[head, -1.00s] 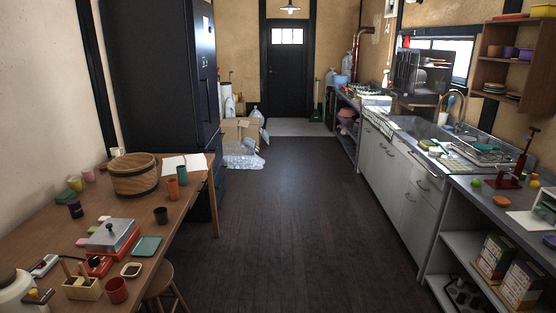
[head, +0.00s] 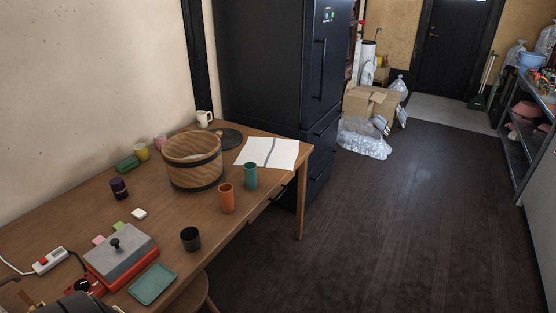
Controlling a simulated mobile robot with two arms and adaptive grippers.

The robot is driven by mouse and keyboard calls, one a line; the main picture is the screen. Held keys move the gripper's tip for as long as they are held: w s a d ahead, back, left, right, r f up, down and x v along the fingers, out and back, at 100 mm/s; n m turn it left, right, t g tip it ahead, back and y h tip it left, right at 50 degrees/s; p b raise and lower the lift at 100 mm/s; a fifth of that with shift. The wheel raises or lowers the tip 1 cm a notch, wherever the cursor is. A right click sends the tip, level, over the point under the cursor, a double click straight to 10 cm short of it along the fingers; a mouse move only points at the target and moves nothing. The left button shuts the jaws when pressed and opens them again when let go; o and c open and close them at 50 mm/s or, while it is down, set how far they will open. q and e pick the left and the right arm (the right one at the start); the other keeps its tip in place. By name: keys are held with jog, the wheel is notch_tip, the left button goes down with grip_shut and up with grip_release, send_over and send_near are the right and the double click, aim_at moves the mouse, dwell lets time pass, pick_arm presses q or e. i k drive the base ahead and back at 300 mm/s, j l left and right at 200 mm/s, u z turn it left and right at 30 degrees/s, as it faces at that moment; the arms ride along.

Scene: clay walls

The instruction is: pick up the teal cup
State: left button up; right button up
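The teal cup (head: 250,176) stands upright on the wooden table (head: 200,226), near its right edge. It is just behind and to the right of an orange cup (head: 227,199) and in front of an open white booklet (head: 268,152). Nothing hides it. A dark shape at the bottom left edge may be part of my arm, but I cannot tell. Neither of my grippers shows in the head view.
A wooden tub (head: 193,162) stands left of the cups, and a dark cup (head: 190,239) stands nearer. A red grill with a grey lid (head: 120,255) and a teal tray (head: 153,284) are at the front. A black fridge (head: 275,65) stands behind the table. Floor to the right is clear.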

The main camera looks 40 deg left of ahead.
aim_at(250, 173)
jog(key=i+l+u, duration=0.15)
jog(key=i+u, duration=0.3)
jog(key=i, duration=0.25)
jog(key=i+l+u, duration=0.45)
jog(key=i, duration=0.2)
jog(key=i+l+u, duration=0.45)
jog(key=i+l, duration=0.1)
